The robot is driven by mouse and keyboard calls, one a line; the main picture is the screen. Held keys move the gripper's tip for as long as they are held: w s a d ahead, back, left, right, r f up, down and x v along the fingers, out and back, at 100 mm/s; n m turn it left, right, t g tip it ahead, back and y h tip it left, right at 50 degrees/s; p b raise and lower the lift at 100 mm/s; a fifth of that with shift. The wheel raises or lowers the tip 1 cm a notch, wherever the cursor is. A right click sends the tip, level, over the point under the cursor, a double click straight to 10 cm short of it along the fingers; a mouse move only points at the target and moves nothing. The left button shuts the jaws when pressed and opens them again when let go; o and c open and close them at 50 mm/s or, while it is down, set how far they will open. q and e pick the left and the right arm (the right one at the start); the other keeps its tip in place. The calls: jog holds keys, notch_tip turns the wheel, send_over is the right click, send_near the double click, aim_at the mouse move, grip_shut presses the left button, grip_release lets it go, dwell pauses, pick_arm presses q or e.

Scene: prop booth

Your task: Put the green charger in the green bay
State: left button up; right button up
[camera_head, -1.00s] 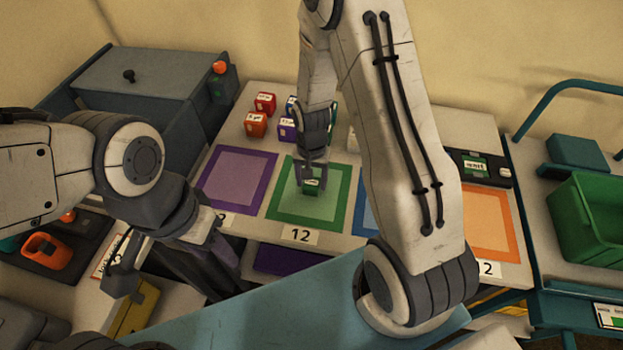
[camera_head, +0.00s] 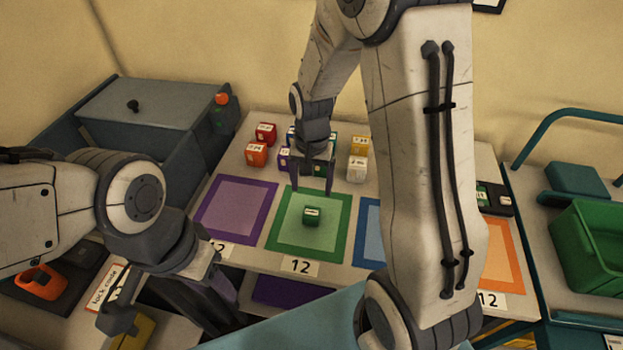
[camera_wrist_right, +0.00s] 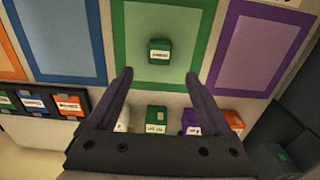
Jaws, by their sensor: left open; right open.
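The green charger (camera_head: 311,214), a small block with a white label, sits upright inside the green bay (camera_head: 338,237), a green-framed square on the table. In the right wrist view the charger (camera_wrist_right: 160,51) lies within the green frame (camera_wrist_right: 118,40), apart from the fingers. My right gripper (camera_head: 314,190) is open and empty, behind the charger toward the back of the bay; its fingers also show in the right wrist view (camera_wrist_right: 160,88). My left gripper (camera_head: 150,300) is low at the left, away from the bay; its fingertips are hard to make out.
A purple bay (camera_head: 238,208) lies left of the green one, a blue bay (camera_head: 368,232) and an orange bay (camera_head: 503,258) right. Several coloured blocks stand behind, including a red one (camera_head: 265,133). A green crate (camera_head: 590,235) stands at the far right.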

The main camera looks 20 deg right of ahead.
jog(key=s+a+r+n, duration=0.6)
jog(key=s+a+r, duration=0.1)
jog(key=a, duration=0.2)
jog(key=s+a+r+n, duration=0.1)
jog(key=s+n, duration=0.1)
jog(key=s, duration=0.2)
jog(key=s+a+r+n, duration=0.1)
jog(key=s+a+n, duration=0.1)
jog(key=s, duration=0.3)
jog(key=s+a+r+n+y, duration=0.1)
jog(key=s+a+n, duration=0.1)
jog(key=s+n, duration=0.2)
jog(key=shift+s+r, duration=0.2)
jog(key=shift+s, duration=0.1)
